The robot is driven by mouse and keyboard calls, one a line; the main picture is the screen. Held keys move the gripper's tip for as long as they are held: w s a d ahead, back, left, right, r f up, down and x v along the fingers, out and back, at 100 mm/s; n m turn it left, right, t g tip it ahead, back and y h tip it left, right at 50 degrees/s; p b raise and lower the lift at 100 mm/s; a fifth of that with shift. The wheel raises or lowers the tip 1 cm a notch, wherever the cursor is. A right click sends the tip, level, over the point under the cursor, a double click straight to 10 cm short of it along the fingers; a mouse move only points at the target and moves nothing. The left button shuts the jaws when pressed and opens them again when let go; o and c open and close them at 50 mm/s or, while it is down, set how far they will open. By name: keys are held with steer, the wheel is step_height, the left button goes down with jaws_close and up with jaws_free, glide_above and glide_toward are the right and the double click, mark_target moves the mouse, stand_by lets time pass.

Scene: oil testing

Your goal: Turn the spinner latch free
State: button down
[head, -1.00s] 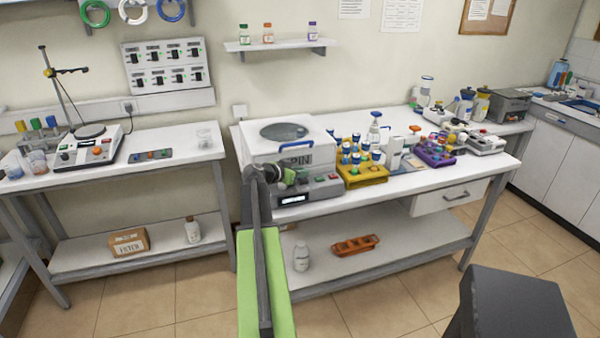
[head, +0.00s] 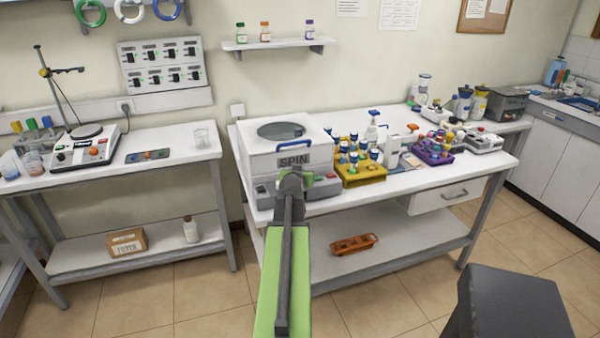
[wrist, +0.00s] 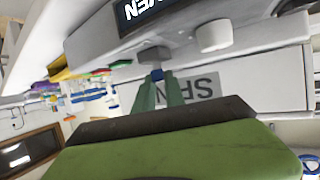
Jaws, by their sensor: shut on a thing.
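The spinner (head: 255,165) is a white box with a round grey window, a blue lid handle and a SPIN label, on the middle bench. Its lid looks down. My gripper (head: 297,180) is at its front face, just below the label, and hides the latch in the head view. In the wrist view my green fingers (wrist: 159,80) are shut on the latch (wrist: 155,54), a small dark grey block with a blue part at the fingertips. Whether the latch is turned is unclear.
A yellow rack (head: 360,174) of blue-capped tubes stands close to the right of the spinner. A white knob (wrist: 212,36) and a lit display (wrist: 142,12) are near the latch. A dark stool (head: 510,302) stands at the front right.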

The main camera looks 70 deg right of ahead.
steer(key=n+t, duration=0.1)
steer(key=n+t+y, duration=0.1)
steer(key=n+t, duration=0.1)
steer(key=shift+s+d+t+y, duration=0.15)
steer(key=shift+s+t+y, duration=0.15)
steer(key=shift+n+t+y, duration=0.5)
steer(key=shift+n+t, duration=0.2)
steer(key=shift+n, duration=0.2)
steer(key=shift+f, duration=0.1)
steer(key=c, duration=1.4)
jaws_free()
steer(key=shift+s, duration=0.1)
steer(key=p+v, duration=0.4)
steer(key=v, duration=0.8)
steer(key=shift+s+p, duration=0.15)
steer(key=shift+p, duration=0.15)
steer(key=shift+d, duration=0.1)
